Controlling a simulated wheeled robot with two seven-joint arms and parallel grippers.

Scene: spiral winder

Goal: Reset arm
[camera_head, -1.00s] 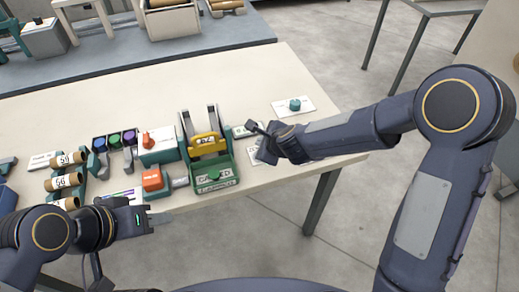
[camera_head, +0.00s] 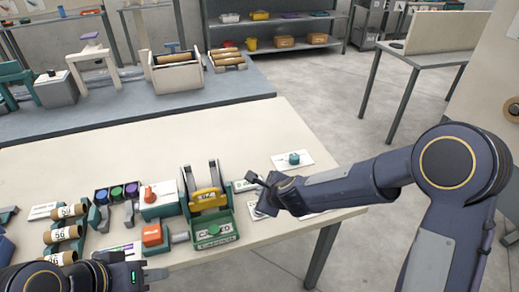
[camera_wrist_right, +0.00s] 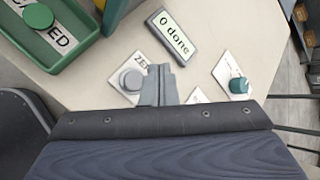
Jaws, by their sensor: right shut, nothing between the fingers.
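My right gripper (camera_head: 262,194) is over the right end of the table, just right of the winder (camera_head: 207,203) with its yellow part and green tray. In the right wrist view my right gripper (camera_wrist_right: 158,88) is shut and empty. Its tips are beside a grey round knob (camera_wrist_right: 131,80) on a white card whose letters begin "ZE"; contact cannot be told. A display reading "0 done" (camera_wrist_right: 172,37) lies beyond the tips. A teal knob (camera_wrist_right: 239,85) is to their right and also shows in the head view (camera_head: 294,158). My left gripper (camera_head: 152,275) is low at the left, its fingers unclear.
Cardboard tubes (camera_head: 65,233) lie in a teal rack at the left. The back of the table (camera_head: 140,145) is clear. A grey bench (camera_head: 120,103) stands behind.

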